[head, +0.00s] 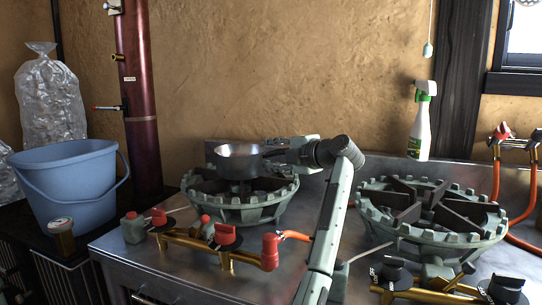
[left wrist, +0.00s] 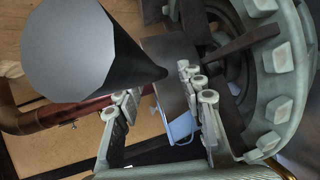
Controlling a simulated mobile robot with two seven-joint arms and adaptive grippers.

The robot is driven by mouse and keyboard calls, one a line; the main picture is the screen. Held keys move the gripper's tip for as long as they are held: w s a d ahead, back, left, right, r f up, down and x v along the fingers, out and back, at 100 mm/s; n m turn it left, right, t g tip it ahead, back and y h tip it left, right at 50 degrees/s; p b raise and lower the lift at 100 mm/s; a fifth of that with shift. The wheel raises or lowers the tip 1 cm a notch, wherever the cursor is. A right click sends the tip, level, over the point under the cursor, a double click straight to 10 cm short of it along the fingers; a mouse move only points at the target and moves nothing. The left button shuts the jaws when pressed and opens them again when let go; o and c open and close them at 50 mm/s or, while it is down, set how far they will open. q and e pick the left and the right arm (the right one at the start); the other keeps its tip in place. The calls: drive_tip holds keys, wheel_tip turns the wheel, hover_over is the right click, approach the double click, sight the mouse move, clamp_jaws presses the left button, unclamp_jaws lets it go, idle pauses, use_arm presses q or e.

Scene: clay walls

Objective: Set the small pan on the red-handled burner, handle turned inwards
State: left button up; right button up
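The small grey pan (head: 238,160) is at the left burner (head: 240,208), over its middle. I cannot tell whether it rests fully on the supports. Its handle points right in the head view, toward my left gripper (head: 287,152). The handle (left wrist: 80,50) looms large in the left wrist view, tapering toward the pan wall (left wrist: 172,65). My left gripper's fingers (left wrist: 163,103) are apart, with a visible gap between them; the handle partly covers this area. The left burner has red valve handles (head: 228,234). My right gripper is not in view.
A second, empty burner (head: 432,213) with black knobs (head: 398,270) stands at the right. A blue bucket (head: 68,178) is at the far left. A spray bottle (head: 420,125) stands at the back. My left arm crosses between the burners. Orange hoses run at the right.

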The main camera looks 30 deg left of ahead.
use_arm(q)
drive_tip(key=shift+r, duration=0.1)
drive_tip(key=v, duration=1.2)
